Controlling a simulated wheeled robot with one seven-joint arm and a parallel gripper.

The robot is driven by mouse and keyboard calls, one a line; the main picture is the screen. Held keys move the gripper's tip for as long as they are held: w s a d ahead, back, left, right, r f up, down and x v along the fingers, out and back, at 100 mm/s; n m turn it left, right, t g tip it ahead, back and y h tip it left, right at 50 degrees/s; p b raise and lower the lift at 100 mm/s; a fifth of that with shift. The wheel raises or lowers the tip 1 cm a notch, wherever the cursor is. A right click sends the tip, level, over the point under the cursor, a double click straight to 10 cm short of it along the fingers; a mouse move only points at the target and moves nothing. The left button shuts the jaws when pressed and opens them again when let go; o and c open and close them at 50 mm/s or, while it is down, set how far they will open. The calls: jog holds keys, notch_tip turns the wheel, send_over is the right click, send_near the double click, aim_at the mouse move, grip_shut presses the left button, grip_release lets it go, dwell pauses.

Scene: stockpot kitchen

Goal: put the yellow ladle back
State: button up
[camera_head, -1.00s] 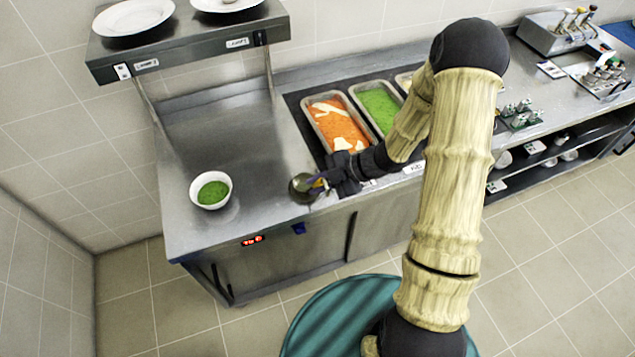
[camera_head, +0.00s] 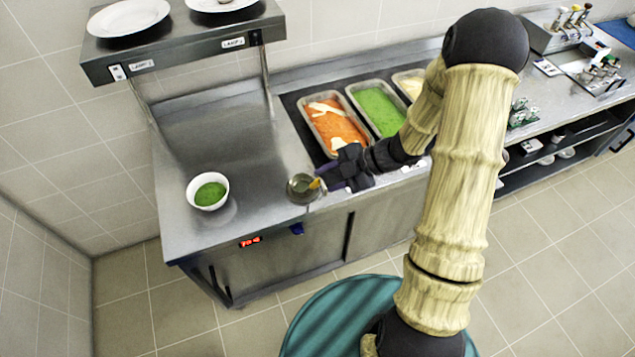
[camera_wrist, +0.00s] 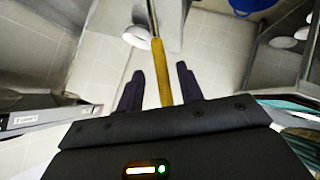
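In the head view, a small round metal cup or ladle bowl (camera_head: 303,189) is at the counter's front edge, with a little green visible. The yellow ladle handle (camera_head: 315,184) shows just beside it, next to the fingers of my gripper (camera_head: 331,181). In the wrist view, the yellow handle (camera_wrist: 160,75) runs between the two dark fingers of my gripper (camera_wrist: 159,88), with a gap on each side. The gripper looks open around the handle. The ladle's thin metal shaft (camera_wrist: 152,18) leaves the top of that view, so its far end is hidden there.
A white bowl of green soup (camera_head: 209,191) stands on the left counter. Food pans of orange (camera_head: 335,124) and green (camera_head: 377,108) lie behind my gripper. A shelf with plates (camera_head: 185,47) hangs over the back left. Counter between bowl and cup is clear.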

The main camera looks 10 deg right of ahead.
jog(key=w+v, duration=0.1)
jog(key=v, duration=0.6)
jog(key=shift+s+d+r+b, duration=0.25)
jog(key=shift+s+d+b, duration=0.1)
jog(key=shift+s, duration=0.2)
jog(key=shift+a, duration=0.1)
jog(key=w+d+r+m+t+h, duration=0.5)
jog(key=m+h, duration=0.4)
jog(key=m, duration=0.4)
jog(key=s+a+m+g+h, duration=0.1)
jog(key=s+a+m+g, duration=0.3)
jog(key=s+m, duration=0.6)
jog(key=s, duration=0.5)
jog(key=shift+s+m+h, duration=0.25)
jog(key=shift+m+h, duration=0.05)
jog(key=shift+m, duration=0.1)
